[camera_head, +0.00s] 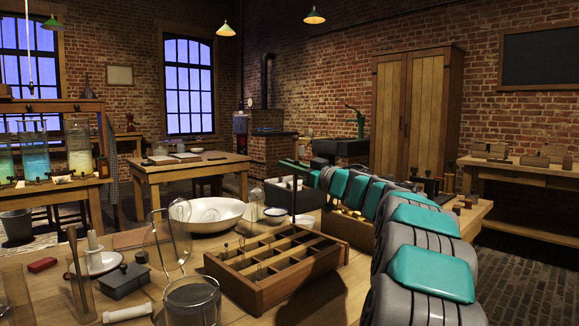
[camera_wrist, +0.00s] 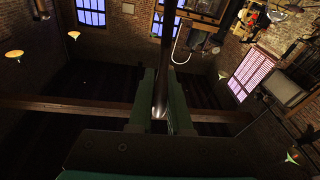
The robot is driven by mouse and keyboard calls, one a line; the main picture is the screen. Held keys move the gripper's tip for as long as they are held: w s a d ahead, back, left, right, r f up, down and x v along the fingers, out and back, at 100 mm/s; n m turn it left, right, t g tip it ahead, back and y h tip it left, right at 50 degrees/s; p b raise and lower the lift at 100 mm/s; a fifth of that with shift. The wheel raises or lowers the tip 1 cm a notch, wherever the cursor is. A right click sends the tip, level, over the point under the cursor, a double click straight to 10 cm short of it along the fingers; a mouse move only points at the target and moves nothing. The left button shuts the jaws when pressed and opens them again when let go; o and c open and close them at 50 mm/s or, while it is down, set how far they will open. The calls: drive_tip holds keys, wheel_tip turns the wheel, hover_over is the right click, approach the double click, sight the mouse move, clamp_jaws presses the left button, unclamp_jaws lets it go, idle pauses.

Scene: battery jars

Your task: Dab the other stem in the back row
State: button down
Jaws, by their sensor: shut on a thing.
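My gripper (camera_head: 297,165) is at the end of my teal-padded arm, above the far side of the wooden compartment tray (camera_head: 310,281). It is shut on a dark rod (camera_head: 294,200) that hangs roughly upright, its lower end near the tray's back edge. I cannot tell whether it touches anything. In the wrist view the green fingers (camera_wrist: 161,88) stand either side of the rod (camera_wrist: 160,98). Thin upright stems (camera_head: 258,271) show faintly in the tray. I cannot make out clearly which stems form the back row.
A white basin (camera_head: 212,213) stands behind the tray. Jars of coloured liquid (camera_head: 36,160) stand on a left bench. My arm covers the table's right side.

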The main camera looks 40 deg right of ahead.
drive_tip(key=shift+r, duration=2.5)
